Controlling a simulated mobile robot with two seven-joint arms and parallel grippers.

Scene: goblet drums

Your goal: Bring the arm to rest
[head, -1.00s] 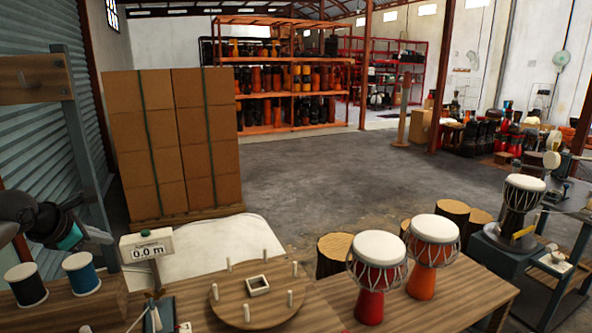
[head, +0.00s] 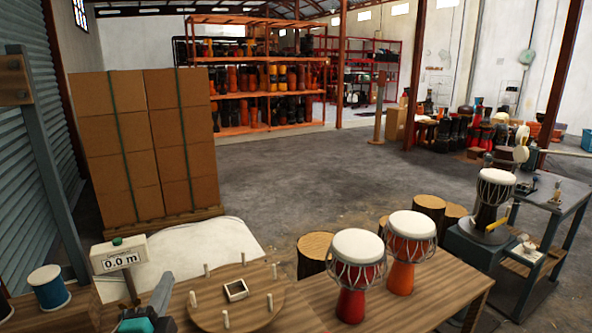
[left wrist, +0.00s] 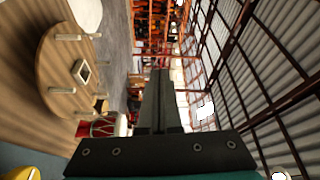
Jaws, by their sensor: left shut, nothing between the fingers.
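My left gripper (head: 164,282) shows at the bottom left of the head view, in front of the counter box and the work table (head: 330,310). Its dark fingers point upward there, with a teal part below them. In the left wrist view its fingers (left wrist: 160,80) lie together and hold nothing. My right gripper is in neither view.
A counter box (head: 118,255) reading 0.0 m stands beside a round pegged board (head: 205,308). A blue spool (head: 48,288) is at the left. Two red-orange goblet drums (head: 352,305) (head: 402,275) stand on the table. Open floor lies behind.

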